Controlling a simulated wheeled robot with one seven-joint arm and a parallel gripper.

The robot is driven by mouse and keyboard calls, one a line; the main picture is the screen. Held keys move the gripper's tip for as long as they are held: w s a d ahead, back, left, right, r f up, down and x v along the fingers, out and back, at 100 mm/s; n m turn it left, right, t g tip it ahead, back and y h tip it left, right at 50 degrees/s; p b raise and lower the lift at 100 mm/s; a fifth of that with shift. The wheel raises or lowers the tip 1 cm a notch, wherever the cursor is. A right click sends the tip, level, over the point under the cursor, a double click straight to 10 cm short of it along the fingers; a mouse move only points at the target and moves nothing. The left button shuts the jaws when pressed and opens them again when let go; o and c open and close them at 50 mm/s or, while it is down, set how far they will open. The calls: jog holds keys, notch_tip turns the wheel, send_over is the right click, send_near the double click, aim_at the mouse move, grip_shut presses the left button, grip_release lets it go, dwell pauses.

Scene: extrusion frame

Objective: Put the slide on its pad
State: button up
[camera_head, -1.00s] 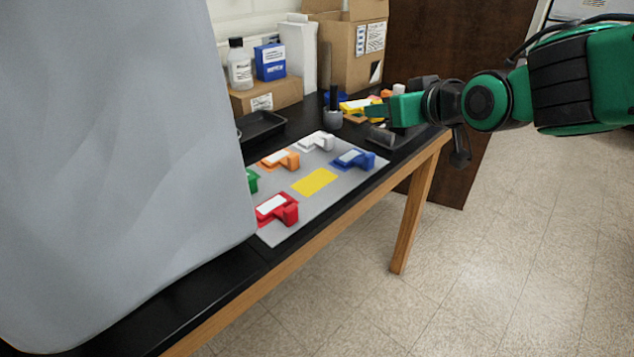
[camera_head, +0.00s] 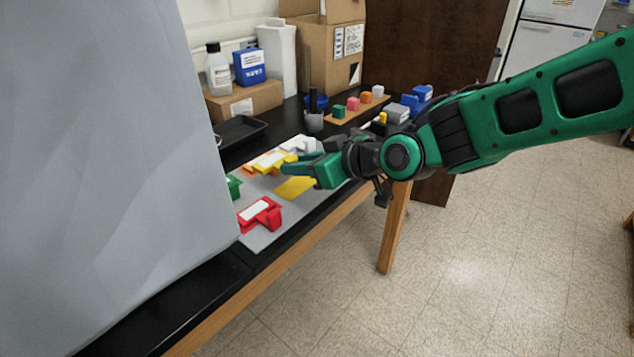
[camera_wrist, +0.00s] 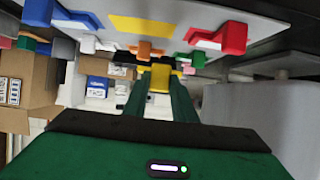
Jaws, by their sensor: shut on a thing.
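My gripper (camera_head: 288,166) is shut on the yellow slide (camera_head: 268,161), which has a white top label. It holds the slide above the grey mat (camera_head: 262,239), and the slide also shows between the green fingers in the wrist view (camera_wrist: 161,76). The flat yellow pad (camera_head: 294,188) is bare on the mat, below and just to the right of the slide in the head view. In the wrist view the pad (camera_wrist: 142,24) is at the top, apart from the slide.
Red (camera_head: 260,214), green (camera_head: 234,186) and white (camera_head: 297,144) slides stand on the mat. Orange (camera_wrist: 147,50) and blue (camera_wrist: 88,42) ones show in the wrist view. A black tray (camera_head: 240,130), pen cup (camera_head: 314,120) and boxes (camera_head: 330,55) stand behind. A grey panel (camera_head: 110,160) blocks the left.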

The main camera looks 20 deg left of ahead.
aim_at(316, 194)
jog(key=w+d+f, duration=0.2)
jog(key=w, duration=0.1)
jog(key=shift+w+d+f, duration=0.2)
jog(key=shift+d+f, duration=0.05)
jog(key=shift+f, duration=2.05)
jog(key=shift+f, duration=0.1)
jog(key=o, duration=1)
jog(key=v, duration=1.2)
